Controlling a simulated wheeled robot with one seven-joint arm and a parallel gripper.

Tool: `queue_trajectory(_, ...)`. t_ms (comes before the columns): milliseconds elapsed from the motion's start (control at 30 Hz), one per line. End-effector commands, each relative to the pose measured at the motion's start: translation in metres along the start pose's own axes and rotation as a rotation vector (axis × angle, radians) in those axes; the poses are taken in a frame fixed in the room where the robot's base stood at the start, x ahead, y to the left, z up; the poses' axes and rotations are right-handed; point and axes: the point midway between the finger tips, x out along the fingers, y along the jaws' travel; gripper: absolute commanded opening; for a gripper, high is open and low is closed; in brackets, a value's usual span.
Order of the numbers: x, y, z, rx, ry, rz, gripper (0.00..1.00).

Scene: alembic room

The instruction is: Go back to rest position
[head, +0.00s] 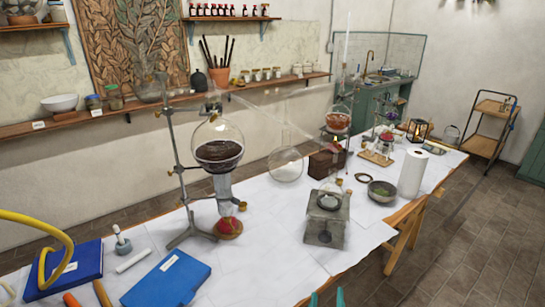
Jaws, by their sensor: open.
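My gripper (327,298) shows only as two teal fingertips at the bottom edge of the head view. The tips stand apart with nothing seen between them. The rest of my gripper and the arm are out of view. The tips appear in front of the near edge of the white-covered table (265,262), below the grey metal burner box (326,228).
A round flask of dark liquid (218,150) hangs on a stand at centre left. Blue books (168,280) lie at the near left. A paper roll (412,173) and a bowl (382,191) stand at the right. Floor (450,250) is clear right of the table.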

Motion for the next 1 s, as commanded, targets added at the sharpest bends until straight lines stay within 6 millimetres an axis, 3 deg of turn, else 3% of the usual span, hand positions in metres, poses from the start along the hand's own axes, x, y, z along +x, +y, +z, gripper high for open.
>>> queue_trajectory(267, -0.06, -0.027, 0.016, 0.051, -0.014, -0.036, 0.6)
queue_trajectory(633, -0.197, -0.065, 0.026, 0.189, -0.044, -0.12, 0.6)
queue_trajectory(1000, -0.325, -0.071, 0.002, 0.347, -0.082, -0.206, 0.6)
